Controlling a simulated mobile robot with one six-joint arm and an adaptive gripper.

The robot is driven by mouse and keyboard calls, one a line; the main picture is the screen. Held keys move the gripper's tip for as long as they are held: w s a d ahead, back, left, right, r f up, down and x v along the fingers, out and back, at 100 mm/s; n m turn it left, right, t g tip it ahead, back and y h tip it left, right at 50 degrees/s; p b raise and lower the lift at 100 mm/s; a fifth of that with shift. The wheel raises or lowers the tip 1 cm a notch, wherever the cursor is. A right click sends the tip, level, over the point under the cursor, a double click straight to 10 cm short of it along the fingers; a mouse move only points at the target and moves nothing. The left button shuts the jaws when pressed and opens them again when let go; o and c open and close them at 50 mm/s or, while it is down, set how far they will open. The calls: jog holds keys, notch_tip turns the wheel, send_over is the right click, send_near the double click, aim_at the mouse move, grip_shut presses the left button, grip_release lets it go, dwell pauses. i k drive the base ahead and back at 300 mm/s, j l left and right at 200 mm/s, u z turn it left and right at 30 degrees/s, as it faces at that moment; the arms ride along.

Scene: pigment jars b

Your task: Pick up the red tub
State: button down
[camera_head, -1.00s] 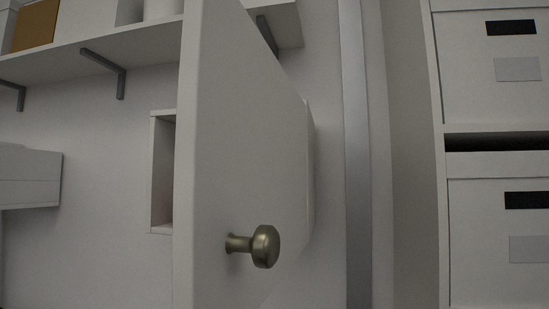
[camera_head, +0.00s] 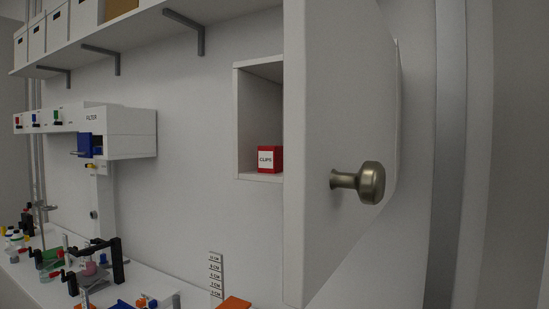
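The red tub (camera_head: 276,158) has a white label reading CLIPS. It stands upright on the floor of a small white wall cubby (camera_head: 246,120). The open white door (camera_head: 330,110) hides the right part of the cubby and may cover the tub's right edge. My gripper is not in this view.
The door's brass knob (camera_head: 361,183) sticks out toward the right. A shelf with boxes (camera_head: 58,24) runs along the upper left. A white filter unit (camera_head: 128,132) hangs on the wall at left. Below it, a bench (camera_head: 48,290) carries clamps and small coloured items.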

aim_at(270, 157)
jog(key=i+j, duration=0.45)
jog(key=j, duration=0.15)
jog(key=i+j, duration=0.4)
jog(key=j, duration=0.15)
